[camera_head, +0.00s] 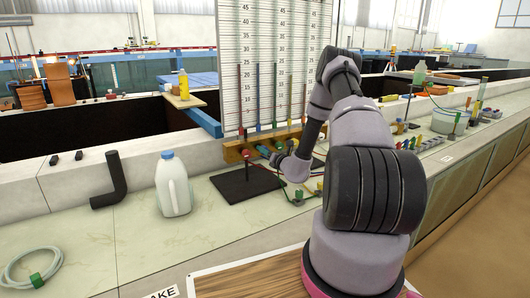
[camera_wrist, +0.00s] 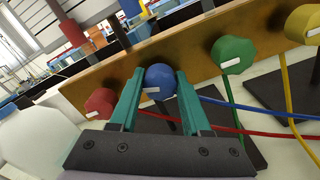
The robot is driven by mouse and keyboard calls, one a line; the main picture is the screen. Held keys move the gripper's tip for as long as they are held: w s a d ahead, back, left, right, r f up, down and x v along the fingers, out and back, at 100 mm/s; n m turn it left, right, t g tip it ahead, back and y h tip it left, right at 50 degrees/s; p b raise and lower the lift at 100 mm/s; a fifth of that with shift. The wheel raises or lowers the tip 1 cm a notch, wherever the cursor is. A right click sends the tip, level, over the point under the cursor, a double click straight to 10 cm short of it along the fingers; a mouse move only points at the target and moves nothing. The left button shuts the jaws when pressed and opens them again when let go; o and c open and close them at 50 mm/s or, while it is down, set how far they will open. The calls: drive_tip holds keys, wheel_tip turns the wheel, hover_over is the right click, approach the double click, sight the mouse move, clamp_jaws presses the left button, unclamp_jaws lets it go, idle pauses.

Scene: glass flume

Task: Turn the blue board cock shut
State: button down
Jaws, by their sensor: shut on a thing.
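The blue board cock (camera_wrist: 160,80) is a round blue knob on the wooden board, in the middle of the wrist view. A small white mark shows low on its face, lying almost level. My gripper (camera_wrist: 158,88) has its two teal fingers on either side of the knob, shut on it. In the camera_head view the wooden board (camera_head: 232,152) stands at the foot of the tall white scale panel. My gripper end (camera_head: 281,160) is at this board there, and my arm hides part of the row of cocks.
A red cock (camera_wrist: 100,102) sits left of the blue one; a green cock (camera_wrist: 232,55) and a yellow cock (camera_wrist: 302,24) sit right. Coloured hoses run close by. A white jug (camera_head: 173,188), a black bent pipe (camera_head: 115,180) and a coiled hose (camera_head: 32,262) stand on the bench left.

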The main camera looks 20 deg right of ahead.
drive_tip(key=m, duration=0.7)
drive_tip(key=shift+f, duration=0.15)
drive_tip(key=m, duration=0.4)
drive_tip(key=shift+m, duration=1.6)
drive_tip(key=shift+c, duration=1.9)
unclamp_jaws()
drive_tip(key=s+d, duration=0.2)
drive_tip(key=s, duration=0.8)
drive_tip(key=shift+s, duration=0.35)
